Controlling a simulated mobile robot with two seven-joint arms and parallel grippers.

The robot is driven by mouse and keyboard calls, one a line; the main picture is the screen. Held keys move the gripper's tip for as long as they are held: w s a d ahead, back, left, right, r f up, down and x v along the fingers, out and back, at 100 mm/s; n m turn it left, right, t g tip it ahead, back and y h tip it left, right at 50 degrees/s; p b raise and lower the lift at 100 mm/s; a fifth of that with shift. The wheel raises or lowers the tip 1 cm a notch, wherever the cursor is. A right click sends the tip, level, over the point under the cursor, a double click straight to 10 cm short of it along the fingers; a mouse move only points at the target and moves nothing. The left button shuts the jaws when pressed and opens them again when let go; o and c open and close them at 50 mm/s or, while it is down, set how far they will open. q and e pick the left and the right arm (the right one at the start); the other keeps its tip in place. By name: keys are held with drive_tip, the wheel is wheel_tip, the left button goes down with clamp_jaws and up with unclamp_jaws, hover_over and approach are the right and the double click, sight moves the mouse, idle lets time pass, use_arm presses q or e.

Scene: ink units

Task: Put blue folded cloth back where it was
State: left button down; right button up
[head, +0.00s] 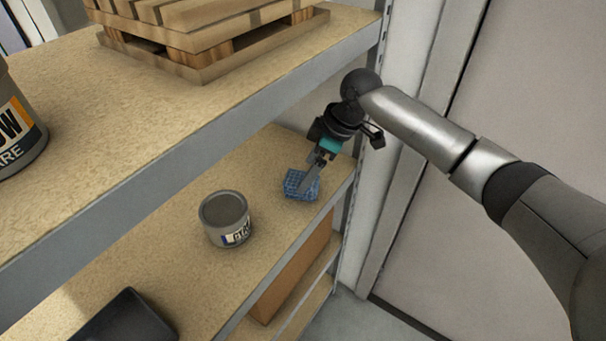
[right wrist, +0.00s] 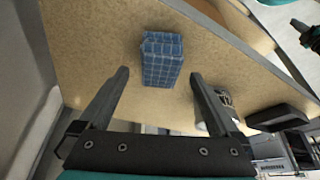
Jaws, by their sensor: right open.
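The blue folded cloth (head: 301,186) has a checked pattern and lies on the middle shelf near its right end. It also shows in the right wrist view (right wrist: 162,60), beyond and between the two fingers. My right gripper (head: 312,180) is at the cloth in the head view, with a finger overlapping it. In the right wrist view my right gripper (right wrist: 158,80) is open, with its fingers apart and nothing between the tips. I cannot tell whether a finger touches the cloth. My left gripper is not clearly in the head view.
A grey can (head: 226,219) stands left of the cloth on the middle shelf (head: 270,222). A dark object (head: 126,318) lies nearer on that shelf. The upper shelf (head: 130,100) overhangs, bearing wooden pallets (head: 200,40) and a large bucket (head: 18,125). A cardboard box (head: 292,268) sits below.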

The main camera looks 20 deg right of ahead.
drive_tip(key=p+v, duration=0.1)
drive_tip(key=v, duration=0.6)
drive_tip(key=shift+r, duration=0.35)
drive_tip(key=shift+s+d, duration=0.1)
drive_tip(key=shift+s, duration=0.05)
